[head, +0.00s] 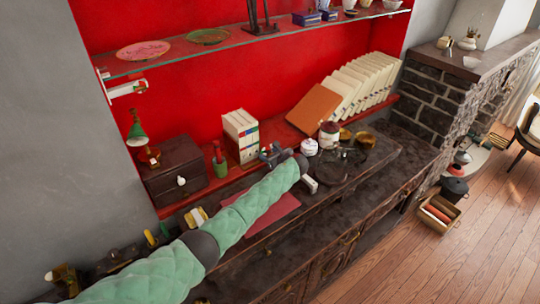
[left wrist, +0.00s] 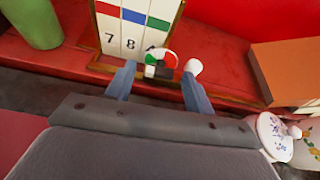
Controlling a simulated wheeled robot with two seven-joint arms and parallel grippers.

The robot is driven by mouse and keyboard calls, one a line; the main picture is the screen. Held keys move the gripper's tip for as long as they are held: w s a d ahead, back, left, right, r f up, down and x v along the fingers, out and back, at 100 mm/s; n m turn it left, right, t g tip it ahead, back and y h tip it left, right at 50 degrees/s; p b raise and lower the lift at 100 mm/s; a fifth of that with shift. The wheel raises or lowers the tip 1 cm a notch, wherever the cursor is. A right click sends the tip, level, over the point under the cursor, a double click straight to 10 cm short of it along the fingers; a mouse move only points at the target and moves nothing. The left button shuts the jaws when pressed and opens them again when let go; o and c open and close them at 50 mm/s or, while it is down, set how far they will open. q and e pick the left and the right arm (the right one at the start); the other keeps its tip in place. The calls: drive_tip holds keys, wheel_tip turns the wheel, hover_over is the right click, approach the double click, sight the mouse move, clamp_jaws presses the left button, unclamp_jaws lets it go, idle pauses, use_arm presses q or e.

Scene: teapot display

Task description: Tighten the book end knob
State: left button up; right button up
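A white round piece (left wrist: 193,66) sits by the right fingertip. My left gripper (head: 270,153) is in front of the book end. Its fingers (left wrist: 160,78) are apart, on either side of the knob-like part; I cannot tell whether they touch it. My right gripper is not in view.
A green vase (head: 219,161) and a dark drawer box (head: 175,170) stand left of the book end. A white lidded pot (head: 309,147), jars and a brown book (head: 315,108) are to the right. A glass shelf (head: 250,40) runs above.

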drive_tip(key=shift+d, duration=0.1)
use_arm(q)
drive_tip(key=shift+s+d+r, duration=0.1)
drive_tip(key=shift+s+d, duration=0.2)
drive_tip(key=shift+s, duration=0.1)
drive_tip(key=b+v, duration=0.3)
drive_tip(key=v, duration=0.3)
drive_tip(key=shift+s+d+r, duration=0.2)
drive_tip(key=shift+s, duration=0.05)
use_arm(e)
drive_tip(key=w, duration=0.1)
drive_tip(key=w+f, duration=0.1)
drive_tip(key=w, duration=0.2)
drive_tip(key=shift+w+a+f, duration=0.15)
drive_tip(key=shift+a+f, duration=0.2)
